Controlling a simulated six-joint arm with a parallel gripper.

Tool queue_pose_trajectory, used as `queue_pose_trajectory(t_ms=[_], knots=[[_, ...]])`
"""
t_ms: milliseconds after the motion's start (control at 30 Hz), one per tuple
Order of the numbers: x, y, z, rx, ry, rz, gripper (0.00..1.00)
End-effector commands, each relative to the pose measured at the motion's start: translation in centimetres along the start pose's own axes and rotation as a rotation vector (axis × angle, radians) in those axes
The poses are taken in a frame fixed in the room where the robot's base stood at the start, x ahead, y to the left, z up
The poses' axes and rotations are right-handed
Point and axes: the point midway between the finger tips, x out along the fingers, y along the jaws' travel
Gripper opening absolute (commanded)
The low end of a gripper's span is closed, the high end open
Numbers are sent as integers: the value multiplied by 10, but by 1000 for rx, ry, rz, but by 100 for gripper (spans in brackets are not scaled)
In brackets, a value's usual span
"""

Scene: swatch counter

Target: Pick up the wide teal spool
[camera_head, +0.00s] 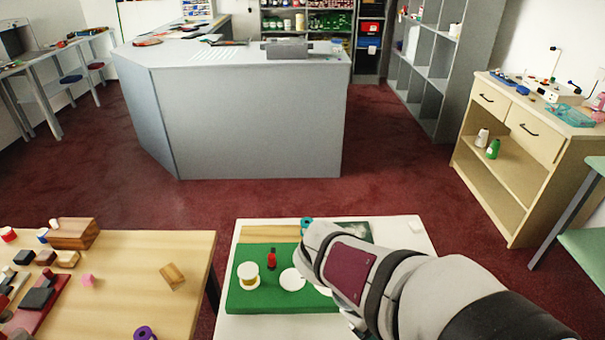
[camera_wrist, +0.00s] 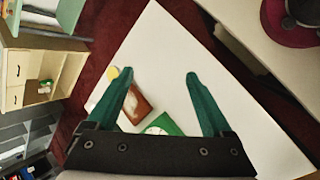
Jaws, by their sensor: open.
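A small teal round thing (camera_head: 306,223) shows at the back of the white table (camera_head: 405,232), partly hidden by my arm; it looks like the teal spool, but I cannot judge its width. In the wrist view I cannot make out a teal spool. My gripper (camera_wrist: 160,75) is open there, its two green fingers apart with bare white tabletop between their tips. The green mat (camera_head: 262,299) lies on the table, and a corner of it with a white round thing (camera_wrist: 158,130) shows between the finger bases. My arm hides part of the table.
A cream spool (camera_head: 248,281), a red bottle (camera_head: 271,260) and a white disc (camera_head: 292,279) are on the mat. The wooden table (camera_head: 190,245) at left holds blocks and a purple spool (camera_head: 144,333).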

Motion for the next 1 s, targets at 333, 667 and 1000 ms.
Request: queue_pose_trajectory(t_ms=[333,667,1000], knots=[[-26,-25,-300,-1528,-71,1023,84],[12,2,-358,-1612,-83,1090,84],[46,36,-392,-1609,-82,1088,84]])
